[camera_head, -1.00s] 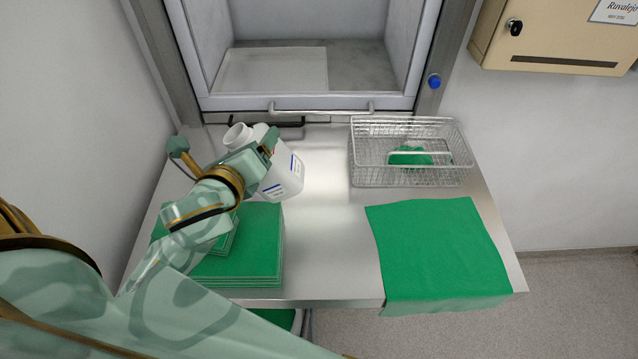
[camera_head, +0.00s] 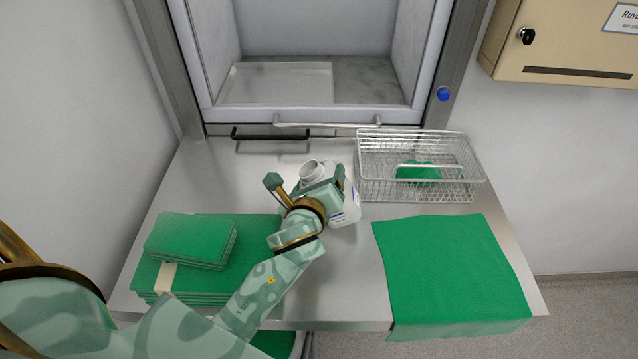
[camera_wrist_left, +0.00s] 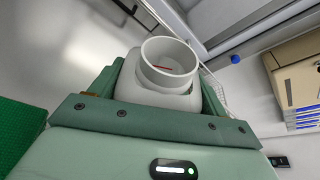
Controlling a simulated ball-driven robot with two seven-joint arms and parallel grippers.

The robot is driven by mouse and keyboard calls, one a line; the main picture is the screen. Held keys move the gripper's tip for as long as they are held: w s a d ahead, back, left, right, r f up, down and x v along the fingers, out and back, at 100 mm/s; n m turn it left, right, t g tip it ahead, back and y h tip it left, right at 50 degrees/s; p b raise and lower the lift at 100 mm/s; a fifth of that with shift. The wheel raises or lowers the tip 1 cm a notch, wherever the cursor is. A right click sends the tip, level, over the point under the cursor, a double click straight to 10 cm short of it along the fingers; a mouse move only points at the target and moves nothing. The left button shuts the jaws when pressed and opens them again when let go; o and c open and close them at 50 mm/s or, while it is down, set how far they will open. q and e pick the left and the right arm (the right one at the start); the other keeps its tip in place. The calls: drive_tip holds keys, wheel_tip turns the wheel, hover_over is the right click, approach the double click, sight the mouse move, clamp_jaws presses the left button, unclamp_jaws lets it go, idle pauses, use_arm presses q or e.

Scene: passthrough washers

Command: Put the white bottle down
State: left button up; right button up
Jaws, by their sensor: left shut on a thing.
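The white bottle (camera_head: 347,208) is in the middle of the steel table in the head view, just left of the wire basket. Its wide open neck (camera_head: 312,172) points up. My left gripper (camera_head: 325,187) is shut on the bottle. The gripper hides much of its body, and I cannot tell whether its base touches the table. In the left wrist view the bottle's round neck (camera_wrist_left: 168,62) stands between the two fingers, with something reddish visible inside it. My right gripper is not in view.
A wire basket (camera_head: 418,190) holding a green item stands at the back right. A green cloth (camera_head: 450,270) hangs over the front edge. Stacked green cloths (camera_head: 190,241) lie at left. An open hatch with a handle (camera_head: 328,124) is behind. Bare steel lies between stack and hatch.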

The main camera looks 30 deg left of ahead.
use_arm(q)
drive_tip(key=shift+f, duration=0.3)
drive_tip(key=shift+f, duration=0.15)
drive_tip(key=o, duration=1.2)
drive_tip(key=shift+c, duration=0.2)
